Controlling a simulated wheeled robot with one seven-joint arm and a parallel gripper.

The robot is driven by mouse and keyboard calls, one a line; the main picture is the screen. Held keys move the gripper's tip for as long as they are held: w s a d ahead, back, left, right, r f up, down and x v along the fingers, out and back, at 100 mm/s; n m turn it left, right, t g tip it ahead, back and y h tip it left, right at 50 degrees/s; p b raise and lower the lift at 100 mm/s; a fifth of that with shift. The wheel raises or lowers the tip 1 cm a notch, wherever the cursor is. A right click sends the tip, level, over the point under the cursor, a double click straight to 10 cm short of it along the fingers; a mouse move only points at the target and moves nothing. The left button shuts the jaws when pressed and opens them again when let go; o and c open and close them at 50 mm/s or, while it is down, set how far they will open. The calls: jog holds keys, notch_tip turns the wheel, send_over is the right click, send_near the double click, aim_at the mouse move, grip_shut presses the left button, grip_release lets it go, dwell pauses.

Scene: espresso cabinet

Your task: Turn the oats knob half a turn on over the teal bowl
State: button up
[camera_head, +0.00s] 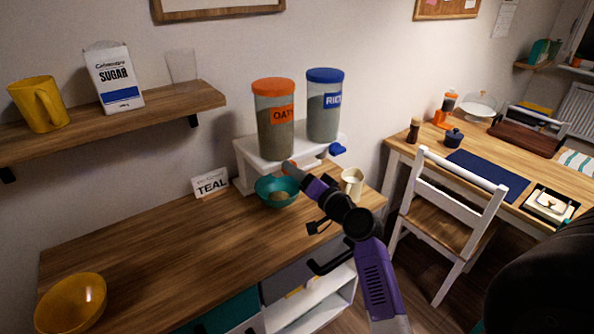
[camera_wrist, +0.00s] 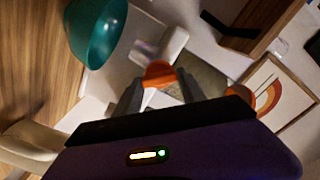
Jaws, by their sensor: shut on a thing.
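The oats dispenser (camera_head: 274,125) has an orange lid and an orange label, and stands on a white stand (camera_head: 250,157). The oats knob (camera_wrist: 158,74) is orange and sits between my gripper's fingertips in the wrist view. My gripper (camera_head: 296,171) is shut on it; the fingers (camera_wrist: 155,88) show on both sides of the knob.
The rice dispenser (camera_head: 325,108), with a blue lid and blue knob (camera_head: 338,149), is beside the oats. A cream mug (camera_head: 352,181) stands right of my gripper. A yellow bowl (camera_head: 71,305) is at the counter's front left. The counter's middle (camera_head: 160,245) is clear.

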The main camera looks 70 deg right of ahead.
jog(key=shift+s+f+m+p, duration=0.1)
jog(key=shift+m+p, duration=1.65)
jog(key=shift+m, duration=2.85)
jog(key=shift+d, duration=0.1)
jog(key=o, duration=1.4)
jog(key=shift+c, duration=0.2)
jog(key=b+v, duration=0.1)
jog(key=v, duration=0.6)
jog(key=shift+s+a+b, duration=0.25)
jog(key=shift+s+b, duration=0.1)
jog(key=shift+b, duration=0.05)
